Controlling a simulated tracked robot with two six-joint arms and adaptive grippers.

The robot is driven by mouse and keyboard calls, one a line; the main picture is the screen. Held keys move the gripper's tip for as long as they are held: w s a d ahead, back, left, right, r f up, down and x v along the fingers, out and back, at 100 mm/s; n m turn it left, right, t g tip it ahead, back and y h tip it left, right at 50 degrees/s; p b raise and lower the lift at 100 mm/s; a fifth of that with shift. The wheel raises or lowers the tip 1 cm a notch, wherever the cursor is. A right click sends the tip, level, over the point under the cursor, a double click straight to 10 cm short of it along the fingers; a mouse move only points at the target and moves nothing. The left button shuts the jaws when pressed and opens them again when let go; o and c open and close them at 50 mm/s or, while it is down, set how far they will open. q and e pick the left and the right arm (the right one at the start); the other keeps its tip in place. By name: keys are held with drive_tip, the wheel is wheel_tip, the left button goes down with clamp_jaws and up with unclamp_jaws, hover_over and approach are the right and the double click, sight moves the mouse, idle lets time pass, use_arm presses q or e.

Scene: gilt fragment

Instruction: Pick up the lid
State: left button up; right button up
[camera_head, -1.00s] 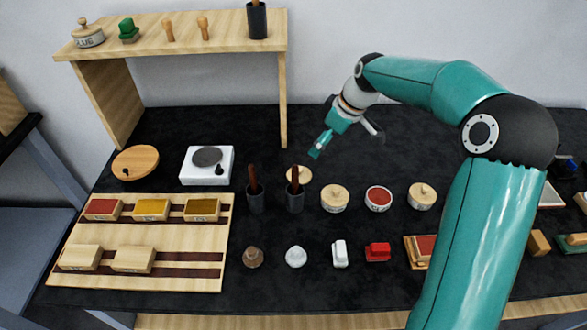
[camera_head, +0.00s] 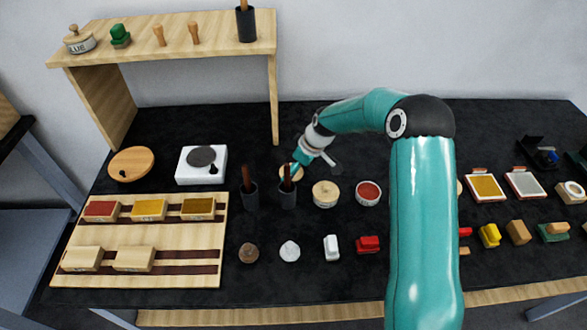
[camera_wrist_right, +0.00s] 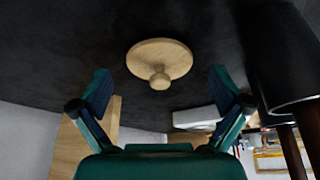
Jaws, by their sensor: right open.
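A round, light wooden lid with a small knob (camera_wrist_right: 160,52) lies knob up on the black worktop. In the head view the lid (camera_head: 299,175) is behind a dark cup with a brush, partly hidden by the brush handle and my gripper. My right gripper (camera_head: 297,163) is just above and beside it. In the right wrist view my right gripper (camera_wrist_right: 160,88) is open, with the lid beyond and between its fingertips, apart from both. My left gripper is not in view.
Two dark cups with brushes (camera_head: 250,200) (camera_head: 287,198) stand close to the lid. A lidded jar (camera_head: 325,195) and an open red jar (camera_head: 368,193) are to the right.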

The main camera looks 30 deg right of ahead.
drive_tip(key=shift+w+a+f, duration=0.1)
drive_tip(key=shift+w+f, duration=0.1)
drive_tip(key=shift+f, duration=0.3)
drive_tip(key=c, duration=1.1)
drive_tip(key=shift+r, duration=0.1)
